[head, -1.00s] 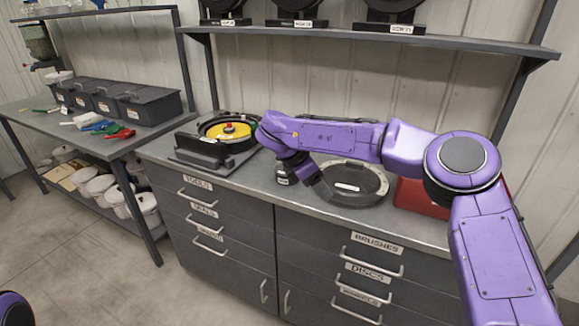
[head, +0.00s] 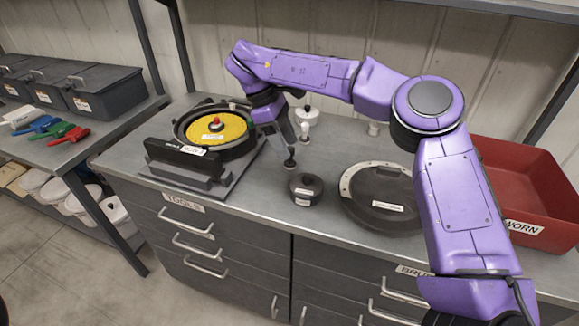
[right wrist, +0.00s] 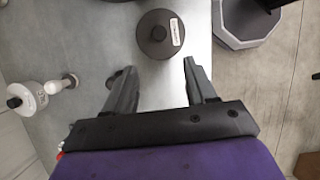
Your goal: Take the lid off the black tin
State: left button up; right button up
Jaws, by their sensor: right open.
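The black tin (head: 305,188) is a small, round, dark tin with a white label on its side. It stands upright on the grey counter between the seed meter and a large black disc. Its lid (right wrist: 157,33) is on, with a small knob in the middle. My right gripper (head: 283,147) is above the counter, behind and left of the tin in the head view. In the right wrist view its two fingers (right wrist: 160,72) are apart and empty, and the tin lies just beyond their tips, not touched. My left gripper is out of view.
The seed meter with a yellow disc (head: 218,129) stands left on a dark base. A large black round cover (head: 385,200) lies right of the tin. A white pot with a black knob (right wrist: 22,98) is behind. A red bin (head: 525,185) is at the right.

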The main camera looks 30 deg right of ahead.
aim_at(305, 176)
jog(key=x, duration=0.3)
jog(key=shift+d+f+p, duration=0.3)
jog(key=s, duration=0.1)
jog(key=s+d+f+p, duration=0.1)
jog(key=s, duration=0.2)
jog(key=shift+d+f+p, duration=0.25)
jog(key=shift+f+p, duration=0.05)
jog(key=shift+p, duration=0.1)
jog(key=f, duration=0.1)
jog(key=w+f, duration=0.1)
jog(key=f, duration=0.2)
jog(key=shift+w+d+f+p, duration=0.15)
jog(key=shift+w+d+p, duration=0.1)
jog(key=shift+d+p, duration=0.1)
jog(key=shift+s, duration=0.3)
jog(key=shift+s+r, duration=0.15)
jog(key=shift+r, duration=0.1)
jog(key=c, duration=1)
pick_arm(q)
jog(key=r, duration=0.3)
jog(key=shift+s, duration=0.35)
pick_arm(e)
jog(key=shift+f, duration=0.1)
grip_shut()
